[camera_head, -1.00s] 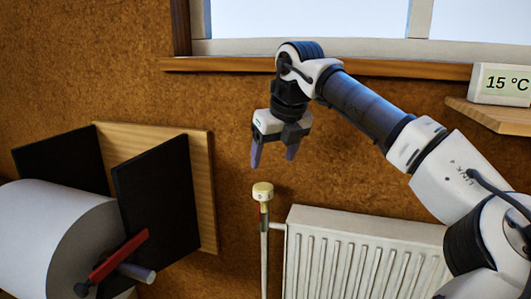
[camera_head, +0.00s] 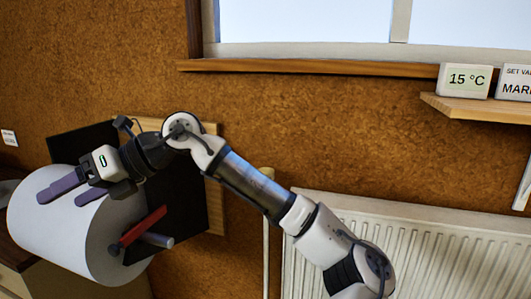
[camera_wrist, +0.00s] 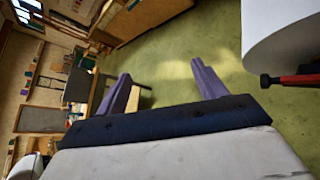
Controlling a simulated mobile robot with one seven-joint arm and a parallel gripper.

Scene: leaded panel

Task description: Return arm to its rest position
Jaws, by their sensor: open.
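My gripper (camera_head: 68,191) is open and empty. In the head view my arm reaches from the lower right across to the left, with the purple fingers pointing left in front of the white paper roll (camera_head: 75,235). In the wrist view the two fingers (camera_wrist: 165,88) stand apart with the green floor beyond them. The white roll also shows at the right edge of the wrist view (camera_wrist: 285,35), beside the fingers. I cannot tell from the head view how far the fingers are from the roll.
A red lever (camera_head: 143,226) sits at the roll's near end, by a dark side plate (camera_head: 190,220). A white radiator (camera_head: 420,235) stands under the window sill (camera_head: 320,68). A shelf (camera_head: 480,107) holds a 15 °C display (camera_head: 464,80). The wrist view shows open green floor (camera_wrist: 180,55).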

